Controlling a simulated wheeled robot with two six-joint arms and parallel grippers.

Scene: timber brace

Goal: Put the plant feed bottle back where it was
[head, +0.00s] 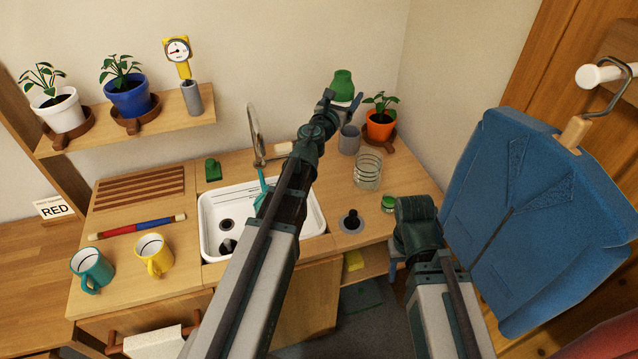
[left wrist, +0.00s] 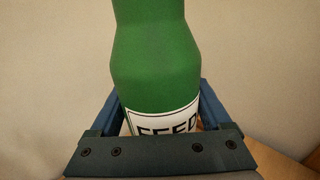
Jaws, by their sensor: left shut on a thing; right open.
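The green plant feed bottle (head: 343,84) is at the back of the counter in the head view, above a grey cup-like holder (head: 349,139). My left gripper (head: 341,101) is shut around its lower part. In the left wrist view the bottle (left wrist: 152,60) stands roughly upright between the two blue fingers, its white label partly hidden by the gripper. The bottle's base is hidden, so I cannot tell whether it touches anything. My right gripper (head: 396,270) is low by the counter's front right edge, open and partly hidden by its own wrist.
An orange plant pot (head: 380,125) stands close right of the grey holder, and a glass jar (head: 368,170) in front. A white sink (head: 211,226) with a tap (head: 256,138) lies left. A blue garment (head: 540,215) hangs at right. Mugs stand front left.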

